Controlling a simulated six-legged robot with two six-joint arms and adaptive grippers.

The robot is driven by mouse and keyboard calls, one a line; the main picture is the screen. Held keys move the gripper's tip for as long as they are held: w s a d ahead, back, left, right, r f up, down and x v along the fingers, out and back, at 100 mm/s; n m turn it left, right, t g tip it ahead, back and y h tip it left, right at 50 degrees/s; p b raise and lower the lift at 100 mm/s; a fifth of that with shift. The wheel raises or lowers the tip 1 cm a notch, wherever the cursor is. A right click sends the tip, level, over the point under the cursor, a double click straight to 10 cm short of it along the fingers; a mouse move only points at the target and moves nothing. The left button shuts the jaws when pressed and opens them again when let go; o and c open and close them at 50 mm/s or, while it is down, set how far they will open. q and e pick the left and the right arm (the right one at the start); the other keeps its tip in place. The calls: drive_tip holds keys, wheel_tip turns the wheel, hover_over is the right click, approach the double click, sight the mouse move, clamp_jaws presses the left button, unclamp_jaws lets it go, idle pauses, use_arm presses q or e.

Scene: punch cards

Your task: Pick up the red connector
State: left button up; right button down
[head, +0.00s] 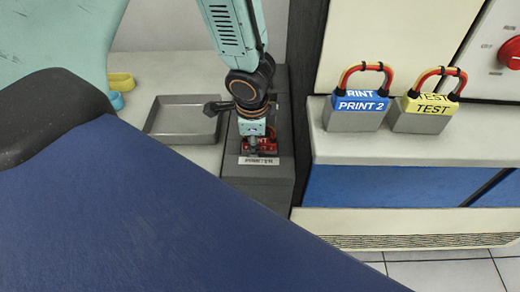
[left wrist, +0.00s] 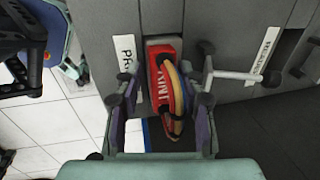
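The red connector (head: 258,147) shows at the end of my left arm in the head view, mostly hidden by the gripper, just above a "PRINTER" label. In the left wrist view the red connector (left wrist: 165,85) has "PRINT" lettering and a looped cable, and sits at a slot in a dark grey panel. My left gripper (left wrist: 168,90) has its fingers on either side of it. A gap shows between the left finger and the connector, so it looks open. It also shows in the head view (head: 256,134). My right gripper is not in view.
A blue "PRINT 2" connector (head: 358,110) and a yellow "TEST" connector (head: 425,112) stand on a ledge to the right. An empty grey tray (head: 160,135) lies left of the dark unit (head: 262,185). A large blue surface (head: 150,215) fills the lower left.

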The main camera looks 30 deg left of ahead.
use_arm(q)
drive_tip(key=shift+w, duration=0.15)
drive_tip(key=shift+s+a, duration=0.15)
drive_tip(key=shift+s, duration=0.05)
drive_tip(key=shift+c, duration=1)
drive_tip(key=c, duration=0.5)
drive_tip(key=shift+w, duration=0.1)
drive_tip(key=shift+c, duration=0.5)
clamp_jaws()
drive_tip(key=shift+r, duration=0.15)
drive_tip(key=shift+r+p, duration=0.35)
drive_tip(key=shift+p, duration=0.05)
wheel_tip(320, 180, up, 9)
drive_tip(key=p, duration=0.6)
